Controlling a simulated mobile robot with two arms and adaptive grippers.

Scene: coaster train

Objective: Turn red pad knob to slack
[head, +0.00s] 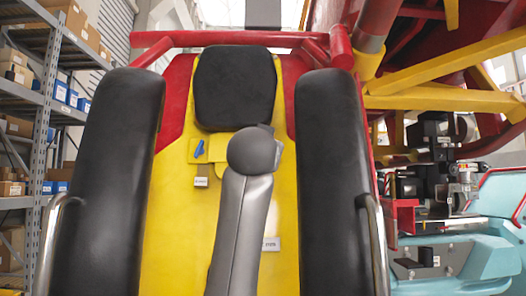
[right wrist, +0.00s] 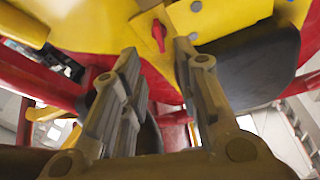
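The red knob (right wrist: 158,36) shows in the right wrist view as a small red lever on a yellow plate (right wrist: 150,20). My right gripper (right wrist: 156,54) is open, with one finger on each side of the knob in the picture. I cannot tell whether a finger touches the knob. The red knob is not visible in the head view. There a blue knob (head: 199,149) sits tilted on a yellow plate below the black head pad (head: 235,85). My left gripper is not in view.
A grey padded post (head: 240,225) rises in front of the yellow seat back. Long black side pads (head: 108,185) (head: 333,180) flank the seat. Metal shelves (head: 50,100) stand at left. Red and yellow beams (head: 440,75) and teal machinery (head: 470,260) are at right.

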